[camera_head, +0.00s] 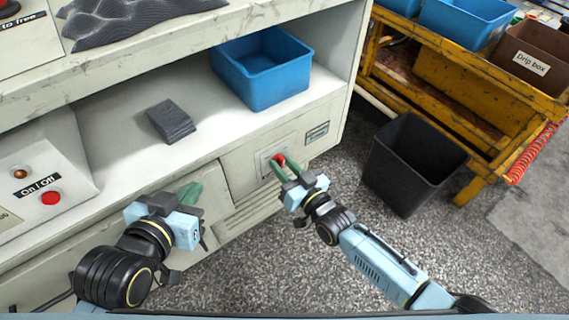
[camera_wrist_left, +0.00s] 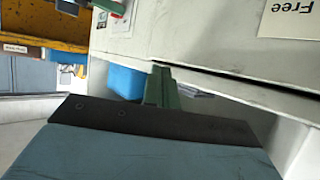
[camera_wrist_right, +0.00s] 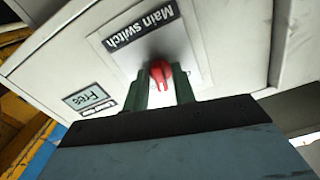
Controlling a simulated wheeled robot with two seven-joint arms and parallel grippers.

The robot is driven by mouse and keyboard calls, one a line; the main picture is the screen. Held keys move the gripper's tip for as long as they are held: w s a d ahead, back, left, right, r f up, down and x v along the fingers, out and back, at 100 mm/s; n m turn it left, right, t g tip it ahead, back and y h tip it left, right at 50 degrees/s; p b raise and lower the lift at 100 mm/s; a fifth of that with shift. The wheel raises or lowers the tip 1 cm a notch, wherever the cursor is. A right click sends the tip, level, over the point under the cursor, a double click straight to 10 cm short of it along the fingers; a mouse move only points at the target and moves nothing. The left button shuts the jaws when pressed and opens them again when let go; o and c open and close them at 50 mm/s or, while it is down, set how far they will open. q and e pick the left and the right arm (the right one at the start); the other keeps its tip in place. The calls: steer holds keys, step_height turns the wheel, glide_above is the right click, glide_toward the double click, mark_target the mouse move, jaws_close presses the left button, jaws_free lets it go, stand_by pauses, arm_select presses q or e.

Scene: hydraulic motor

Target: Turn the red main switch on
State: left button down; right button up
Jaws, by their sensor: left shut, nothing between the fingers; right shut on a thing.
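The red main switch (camera_wrist_right: 160,72) sits on a light plate labelled "Main switch" in the right wrist view. In the head view the red switch (camera_head: 279,159) is on the cabinet's lower front panel. My right gripper (camera_head: 287,172) is at the switch; its green fingers (camera_wrist_right: 160,92) stand on either side of the red knob and are shut on it. The knob's narrow grip lies between the fingers. My left gripper (camera_head: 189,193) is shut and empty, in front of the cabinet to the left; its green fingers (camera_wrist_left: 158,88) show together in the left wrist view.
A blue bin (camera_head: 262,75) and a stack of grey sheets (camera_head: 171,121) sit on the cabinet shelf. A black bin (camera_head: 412,165) stands on the floor to the right, beside a yellow cart (camera_head: 450,95). A red on/off button (camera_head: 51,198) is at the left.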

steer(key=shift+m, duration=1.7)
steer(key=shift+f+m, duration=0.1)
steer(key=shift+m, duration=1.5)
steer(key=o, duration=0.7)
steer(key=shift+s+d, duration=0.1)
steer(key=shift+s, duration=0.05)
